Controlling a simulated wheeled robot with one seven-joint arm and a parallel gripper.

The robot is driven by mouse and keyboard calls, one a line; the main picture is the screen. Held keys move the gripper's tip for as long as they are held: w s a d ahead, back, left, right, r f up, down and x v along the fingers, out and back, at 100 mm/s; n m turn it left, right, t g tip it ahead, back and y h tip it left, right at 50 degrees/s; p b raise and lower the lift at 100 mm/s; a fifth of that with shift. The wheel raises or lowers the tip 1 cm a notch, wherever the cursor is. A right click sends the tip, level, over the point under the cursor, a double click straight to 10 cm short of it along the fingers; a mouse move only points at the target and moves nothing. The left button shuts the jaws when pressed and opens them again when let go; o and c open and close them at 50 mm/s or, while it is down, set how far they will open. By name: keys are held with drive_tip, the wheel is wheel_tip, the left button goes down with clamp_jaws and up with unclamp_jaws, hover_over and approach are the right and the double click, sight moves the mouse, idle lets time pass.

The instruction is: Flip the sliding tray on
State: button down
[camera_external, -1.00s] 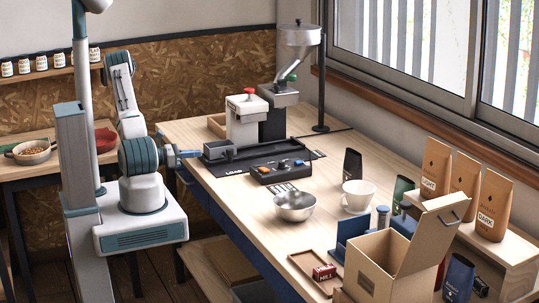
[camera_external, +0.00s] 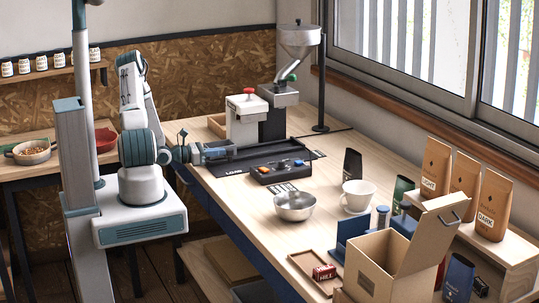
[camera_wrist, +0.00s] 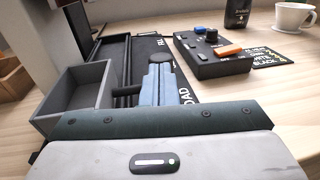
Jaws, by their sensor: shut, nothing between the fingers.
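The sliding tray (camera_wrist: 72,95) is a grey open box. In the wrist view it stands left of my fingers, at the near end of dark rails (camera_wrist: 127,62) on a black base. In the external view my gripper (camera_external: 217,152) partly covers this area, at the left end of the machine. The blue fingers show in the wrist view (camera_wrist: 157,84), shut and empty, pointing along the rails. A dark round knob (camera_wrist: 160,60) lies just by the fingertips; I cannot tell whether they touch it.
A black control box (camera_external: 280,170) with orange and blue buttons sits right of the rails. The white grinder (camera_external: 246,120) with a red knob stands behind. A metal bowl (camera_external: 295,205) and white cup (camera_external: 357,195) stand further right.

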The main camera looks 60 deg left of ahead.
drive_tip(key=w+b, duration=0.6)
drive_tip(key=w, duration=1.9)
drive_tip(key=shift+b, duration=0.3)
drive_tip(key=shift+w, duration=0.65)
drive_tip(key=shift+r, duration=0.15)
drive_tip(key=shift+w+r, duration=0.1)
drive_tip(key=shift+s+a, duration=0.1)
drive_tip(key=shift+s, duration=0.35)
drive_tip(key=s, duration=0.4)
drive_tip(key=s+a+b, duration=0.1)
drive_tip(key=s, duration=0.4)
drive_tip(key=s+a+b, duration=0.1)
drive_tip(key=s, duration=0.3)
drive_tip(key=shift+s, duration=0.15)
